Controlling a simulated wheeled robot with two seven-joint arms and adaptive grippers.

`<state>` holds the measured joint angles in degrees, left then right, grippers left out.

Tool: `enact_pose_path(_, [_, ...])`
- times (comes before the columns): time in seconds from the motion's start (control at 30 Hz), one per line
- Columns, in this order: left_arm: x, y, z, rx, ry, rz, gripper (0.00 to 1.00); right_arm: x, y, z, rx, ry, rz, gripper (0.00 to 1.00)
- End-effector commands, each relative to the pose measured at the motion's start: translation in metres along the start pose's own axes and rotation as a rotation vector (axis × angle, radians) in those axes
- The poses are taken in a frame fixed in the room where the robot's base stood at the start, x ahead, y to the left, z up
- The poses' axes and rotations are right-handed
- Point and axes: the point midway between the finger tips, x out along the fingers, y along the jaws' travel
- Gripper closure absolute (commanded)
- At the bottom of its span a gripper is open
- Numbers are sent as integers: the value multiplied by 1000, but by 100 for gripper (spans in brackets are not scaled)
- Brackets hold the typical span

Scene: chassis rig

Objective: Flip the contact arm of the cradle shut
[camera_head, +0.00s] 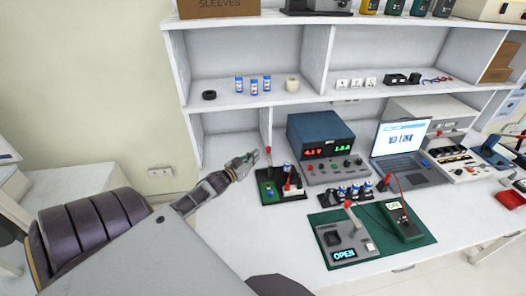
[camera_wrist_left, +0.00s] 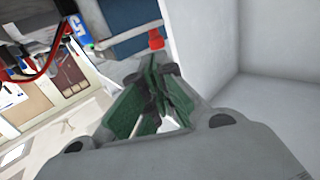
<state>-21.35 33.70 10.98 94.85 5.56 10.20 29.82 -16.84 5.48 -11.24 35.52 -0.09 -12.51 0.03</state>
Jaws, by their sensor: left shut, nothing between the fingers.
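A grey cradle unit (camera_head: 345,239) stands on a green mat at the front of the bench; its small display reads OPEN. Its pale contact arm (camera_head: 354,215) is raised, with a red tip. Farther back, a black base with a green board (camera_head: 268,188) has an upright lever with a red knob (camera_head: 268,150). My left gripper (camera_head: 253,158) is shut and empty, just left of that knob and well away from the OPEN unit. In the left wrist view its green-padded fingers (camera_wrist_left: 158,100) come together, with a red knob (camera_wrist_left: 156,40) beyond them. My right gripper does not show.
A green-cased meter (camera_head: 401,220) lies right of the OPEN unit. Behind are a row of small cells (camera_head: 350,193), a blue power supply (camera_head: 320,137) and a laptop (camera_head: 405,150). A shelf (camera_head: 225,100) rises behind the left gripper.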

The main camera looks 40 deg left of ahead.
Motion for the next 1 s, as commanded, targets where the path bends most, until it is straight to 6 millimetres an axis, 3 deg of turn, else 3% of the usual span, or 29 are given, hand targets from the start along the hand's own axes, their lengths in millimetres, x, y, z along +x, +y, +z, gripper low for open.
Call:
enact_pose_path(0.7, [49,0,0,-1,1,0,100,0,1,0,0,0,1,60])
enact_pose_path(1.0, [58,0,0,0,0,0,100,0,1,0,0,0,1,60])
